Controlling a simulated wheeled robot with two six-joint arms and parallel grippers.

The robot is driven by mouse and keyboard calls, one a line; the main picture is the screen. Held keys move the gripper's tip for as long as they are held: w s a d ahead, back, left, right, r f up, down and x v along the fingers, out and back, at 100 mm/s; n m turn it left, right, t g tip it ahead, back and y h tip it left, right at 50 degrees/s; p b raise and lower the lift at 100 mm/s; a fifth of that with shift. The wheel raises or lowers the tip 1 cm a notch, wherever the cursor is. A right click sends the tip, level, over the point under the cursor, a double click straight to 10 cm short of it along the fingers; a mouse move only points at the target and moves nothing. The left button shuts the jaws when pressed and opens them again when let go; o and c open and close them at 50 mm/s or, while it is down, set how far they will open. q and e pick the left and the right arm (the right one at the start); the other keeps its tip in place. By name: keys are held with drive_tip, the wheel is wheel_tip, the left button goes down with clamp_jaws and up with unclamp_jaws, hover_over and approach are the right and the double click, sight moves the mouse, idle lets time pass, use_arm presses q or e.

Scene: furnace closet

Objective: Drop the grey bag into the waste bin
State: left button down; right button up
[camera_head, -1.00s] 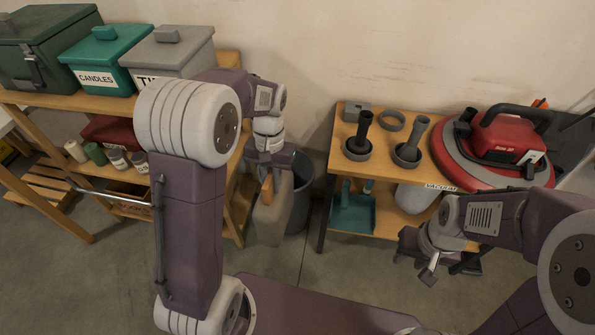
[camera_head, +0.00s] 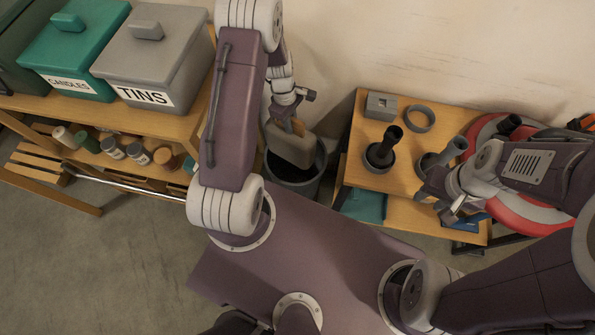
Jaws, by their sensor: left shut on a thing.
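The grey bag (camera_head: 289,148) hangs from my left gripper (camera_head: 290,124), which is shut on its top. The bag is over the waste bin (camera_head: 297,187), a dark grey round bin on the floor between the two wooden tables, and hides part of its rim. I cannot tell how far above the rim the bag's bottom is. My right gripper (camera_head: 449,214) is over the right table's front part, near the vacuum. I cannot make out a gap between its fingertips.
The left shelf (camera_head: 185,126) holds a green candles box (camera_head: 75,45), a grey tins box (camera_head: 155,60) and several jars below. A teal dustpan (camera_head: 365,205) is below.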

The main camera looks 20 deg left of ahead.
use_arm(q)
drive_tip(key=shift+w+f+b, duration=0.1)
drive_tip(key=shift+f+b, duration=0.3)
wheel_tip(320, 180, down, 5)
drive_tip(key=b, duration=0.5)
drive_tip(key=shift+f+b, duration=0.15)
drive_tip(key=shift+b, duration=0.2)
drive_tip(key=c, duration=1.3)
unclamp_jaws()
drive_tip(key=r, duration=0.3)
drive_tip(key=r+p, duration=0.1)
drive_tip(key=r, duration=0.2)
drive_tip(key=a+r+p, duration=0.1)
drive_tip(key=r, duration=0.2)
